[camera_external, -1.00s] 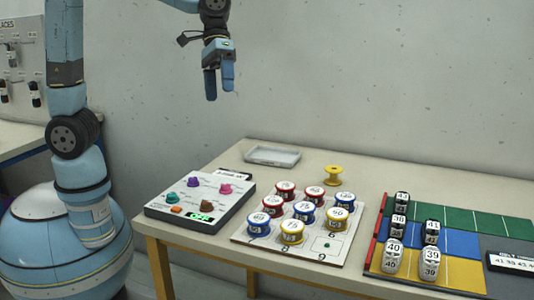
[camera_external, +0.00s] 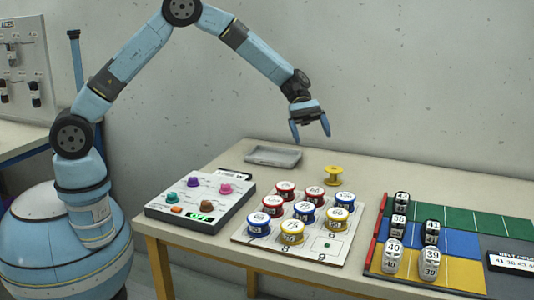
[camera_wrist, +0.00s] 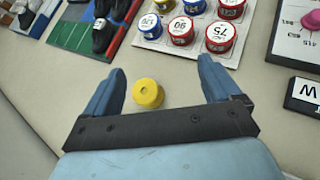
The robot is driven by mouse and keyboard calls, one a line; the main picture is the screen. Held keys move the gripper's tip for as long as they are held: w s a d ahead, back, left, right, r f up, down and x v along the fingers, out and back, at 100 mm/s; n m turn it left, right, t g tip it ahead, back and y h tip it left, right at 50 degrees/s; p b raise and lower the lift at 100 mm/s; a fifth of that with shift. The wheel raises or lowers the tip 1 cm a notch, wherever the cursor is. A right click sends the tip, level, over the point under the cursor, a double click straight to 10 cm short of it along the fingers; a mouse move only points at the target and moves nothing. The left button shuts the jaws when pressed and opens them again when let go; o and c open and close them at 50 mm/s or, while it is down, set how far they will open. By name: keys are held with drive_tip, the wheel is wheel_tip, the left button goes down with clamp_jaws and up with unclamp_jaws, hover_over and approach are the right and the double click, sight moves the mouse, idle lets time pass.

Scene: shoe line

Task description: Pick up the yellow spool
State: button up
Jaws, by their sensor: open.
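A plain yellow spool (camera_external: 333,175) stands upright on the table behind the white board of labelled spools. In the wrist view the yellow spool (camera_wrist: 148,93) appears between the two blue fingers, nearer the left one. My gripper (camera_external: 311,130) is open and empty. It hangs in the air above the table, up and to the left of the spool in the external view. In the wrist view my gripper (camera_wrist: 162,80) has its fingers wide apart, and neither visibly touches the spool.
A white board (camera_external: 333,256) carries several labelled spools in front of the yellow one. A shallow grey tray (camera_external: 272,156) lies to its left. A control box (camera_external: 203,200) stands at the front left, and a coloured mat (camera_external: 458,243) with shoes lies right.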

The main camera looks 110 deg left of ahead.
sight(333, 168)
drive_tip(key=a+f+n, duration=0.1)
drive_tip(key=a+f, duration=0.1)
drive_tip(key=a+f+n+t, duration=0.1)
drive_tip(key=a+f, duration=0.2)
drive_tip(key=a+f+n+t, duration=0.1)
drive_tip(key=a+f, duration=0.1)
drive_tip(key=a, duration=0.1)
drive_tip(key=shift+w+a+f+n+h, duration=0.2)
drive_tip(key=shift+w+a+n+h, duration=0.1)
drive_tip(key=shift+w+n, duration=0.1)
drive_tip(key=x, duration=0.8)
drive_tip(key=shift+w+d, duration=0.15)
drive_tip(key=shift+t, duration=0.3)
drive_tip(key=shift+x, duration=2.6)
drive_tip(key=shift+d, duration=0.15)
drive_tip(key=c, duration=1.1)
drive_tip(key=shift+o, duration=0.2)
drive_tip(key=shift+r, duration=0.15)
